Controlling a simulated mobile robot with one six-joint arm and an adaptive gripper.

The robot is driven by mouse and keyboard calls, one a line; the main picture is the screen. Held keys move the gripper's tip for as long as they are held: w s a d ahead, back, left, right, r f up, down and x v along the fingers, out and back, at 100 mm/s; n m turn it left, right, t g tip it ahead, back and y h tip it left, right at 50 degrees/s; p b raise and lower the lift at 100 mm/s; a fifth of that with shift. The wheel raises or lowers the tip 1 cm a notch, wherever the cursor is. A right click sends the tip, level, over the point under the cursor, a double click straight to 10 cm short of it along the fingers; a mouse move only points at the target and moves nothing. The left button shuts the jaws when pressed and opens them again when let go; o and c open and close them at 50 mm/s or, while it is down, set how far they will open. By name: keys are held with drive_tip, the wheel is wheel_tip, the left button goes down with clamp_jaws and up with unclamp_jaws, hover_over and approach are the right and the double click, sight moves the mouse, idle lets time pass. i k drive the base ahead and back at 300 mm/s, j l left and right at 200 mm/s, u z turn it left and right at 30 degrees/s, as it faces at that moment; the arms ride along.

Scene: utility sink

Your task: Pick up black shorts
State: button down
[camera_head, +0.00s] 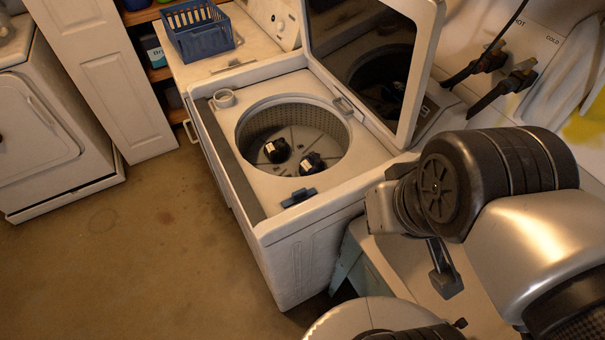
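Two small black bundles lie apart on the floor of the open washer drum (249,171), a left one (277,150) and a right one (312,163). Each shows a small white patch. I cannot tell from their shape whether either is the black shorts. My arm comes in from the right. Part of my gripper (444,275) shows below the wrist, outside the washer and to the right of its front corner. It is away from the bundles. Its fingers are mostly hidden, so its opening cannot be seen.
The washer's raised lid (432,45) stands behind the drum. A blue basket (197,30) sits on the neighbouring machine. A small blue piece (298,197) lies on the washer's front rim. The brown floor (130,260) at left is clear. Hose taps (505,90) are at upper right.

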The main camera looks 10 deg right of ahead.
sight(278, 150)
drive_tip(key=j+z, duration=0.1)
drive_tip(key=j, duration=0.35)
drive_tip(key=k+j+z, duration=0.15)
drive_tip(key=j, duration=0.3)
drive_tip(key=k+j+z, duration=0.1)
drive_tip(key=j, duration=0.3)
drive_tip(key=k+j+z, duration=0.1)
drive_tip(key=j, duration=0.35)
drive_tip(key=i+j+z, duration=0.2)
drive_tip(key=j, duration=0.15)
drive_tip(key=i+j+z, duration=0.2)
drive_tip(key=j, duration=0.15)
drive_tip(key=i+j+z, duration=0.25)
drive_tip(key=j+z, duration=0.2)
drive_tip(key=j, duration=0.3)
drive_tip(key=i+j+z, duration=0.2)
drive_tip(key=j, duration=0.25)
drive_tip(key=j+z, duration=0.2)
drive_tip(key=j, duration=0.25)
drive_tip(key=i+j+z, duration=0.2)
drive_tip(key=i, duration=0.25)
